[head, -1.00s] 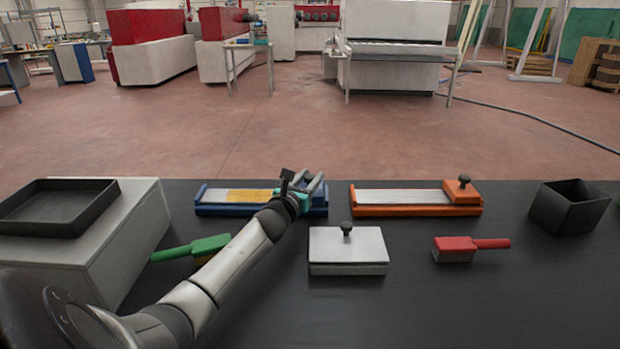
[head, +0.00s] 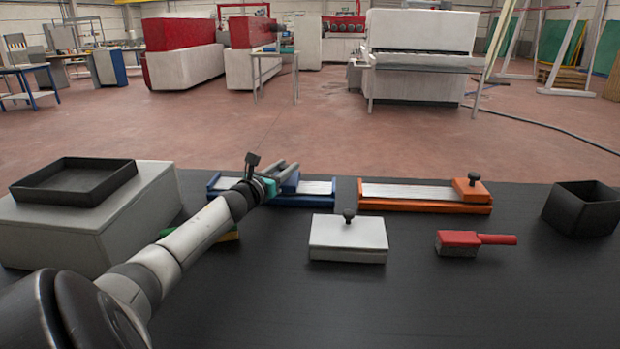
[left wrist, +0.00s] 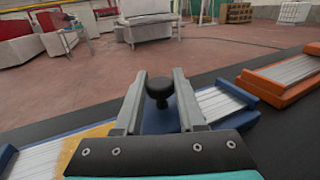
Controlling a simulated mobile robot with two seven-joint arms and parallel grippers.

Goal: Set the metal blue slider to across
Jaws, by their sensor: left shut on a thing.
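The blue-framed slide track (head: 318,204) lies along the far edge of the black table, left of centre. Its blue slider block (head: 291,184) sits partway along it, with bare metal strip to its right. My left gripper (head: 287,169) reaches over the track and is shut on the block's knob. In the left wrist view the black knob (left wrist: 159,92) stands between the two fingers, above the blue block (left wrist: 160,122). A yellow patch (left wrist: 78,142) shows on the strip left of the block. My right gripper is out of view.
An orange slide track (head: 420,204) lies to the right, its block at its right end. A white lidded block (head: 347,236), a red-handled brush (head: 458,241) and a black bin (head: 582,208) stand nearby. A black tray (head: 73,182) rests on a grey box (head: 60,240) at left.

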